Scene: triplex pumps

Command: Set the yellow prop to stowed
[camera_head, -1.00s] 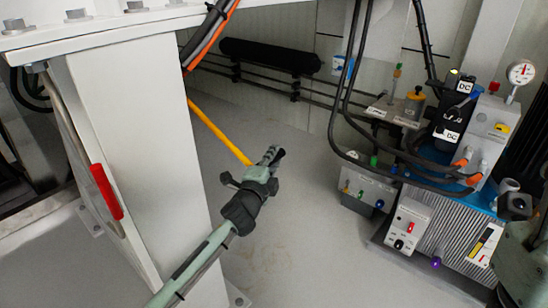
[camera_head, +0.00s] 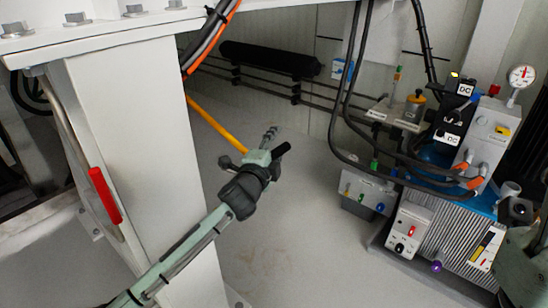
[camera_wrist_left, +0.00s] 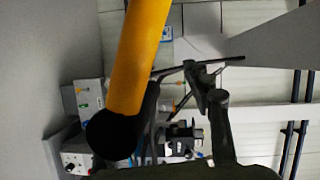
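The yellow prop (camera_head: 215,122) is a slim rod slanting down to the right from behind the white pillar in the head view; its lower end is hidden behind my left gripper. In the left wrist view the prop (camera_wrist_left: 138,55) hangs close to the camera and ends in a round black tip, left of the finger on the right. My left gripper (camera_head: 277,141) has its dark fingers spread apart. In the left wrist view its fingers (camera_wrist_left: 180,98) also look apart, and the prop partly covers the left one. I see no grip on the prop. My right gripper is not in view.
A white pillar (camera_head: 140,165) with a red-gripped handle (camera_head: 104,195) stands left, close to my left arm. Hoses hang in front of a pump unit (camera_head: 455,235) with gauge and control boxes at right. A black roll (camera_head: 270,58) lies along the back wall. The middle floor is clear.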

